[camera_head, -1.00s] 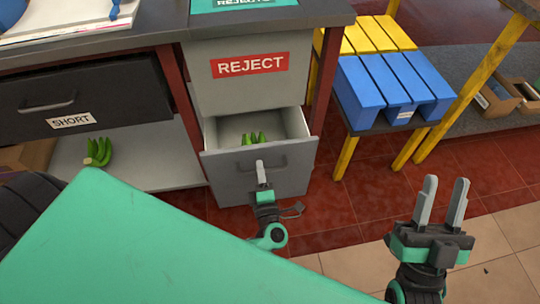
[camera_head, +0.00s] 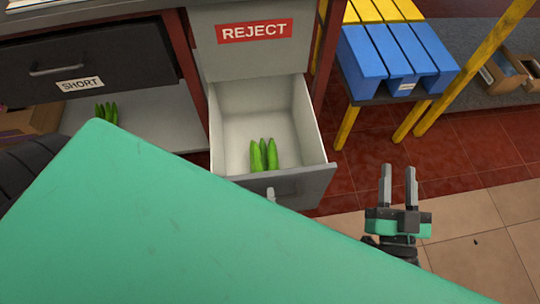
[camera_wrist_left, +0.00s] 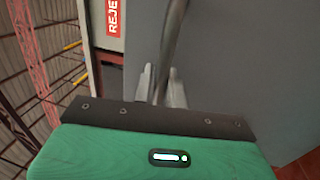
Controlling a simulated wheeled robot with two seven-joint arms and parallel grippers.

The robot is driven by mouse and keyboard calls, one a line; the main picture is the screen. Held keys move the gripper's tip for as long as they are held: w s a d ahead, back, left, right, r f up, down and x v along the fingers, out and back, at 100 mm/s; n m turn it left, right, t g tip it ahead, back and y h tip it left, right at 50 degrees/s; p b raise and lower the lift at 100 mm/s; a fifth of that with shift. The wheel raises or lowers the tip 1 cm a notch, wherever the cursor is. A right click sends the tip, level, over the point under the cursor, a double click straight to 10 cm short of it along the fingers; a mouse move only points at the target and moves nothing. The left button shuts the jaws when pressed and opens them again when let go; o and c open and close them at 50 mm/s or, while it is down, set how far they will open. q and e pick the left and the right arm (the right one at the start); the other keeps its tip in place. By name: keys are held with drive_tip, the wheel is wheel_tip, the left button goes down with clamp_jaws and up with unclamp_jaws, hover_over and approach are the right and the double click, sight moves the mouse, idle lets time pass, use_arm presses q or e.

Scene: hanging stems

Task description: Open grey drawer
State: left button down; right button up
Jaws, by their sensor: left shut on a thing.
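The grey drawer (camera_head: 312,185), below the REJECT sign (camera_head: 254,31), stands pulled well out. Its white inside shows, with several green bananas (camera_head: 262,156) near the front panel. My left gripper (camera_head: 271,195) is at the drawer's front handle (camera_head: 284,188), mostly hidden behind my green arm part in the head view. In the left wrist view its two fingers (camera_wrist_left: 160,84) are closed around the handle bar (camera_wrist_left: 172,45), against the grey front panel (camera_wrist_left: 235,60). My right gripper (camera_head: 398,188) is open and empty over the floor, right of the drawer.
A black SHORT drawer (camera_head: 75,60) is shut at the left. Green bananas (camera_head: 106,114) lie on the shelf below it. A low stand with blue slats (camera_head: 395,58) is to the right. Tiled floor (camera_head: 475,215) is free at the lower right.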

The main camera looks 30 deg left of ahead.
use_arm(q)
drive_tip(key=shift+s+d, duration=0.2)
use_arm(e)
drive_tip(key=shift+f, duration=0.1)
use_arm(q)
drive_tip(key=c, duration=1.5)
unclamp_jaws()
drive_tip(key=shift+c, duration=0.2)
drive_tip(key=shift+f, duration=0.1)
use_arm(e)
drive_tip(key=shift+s, duration=0.15)
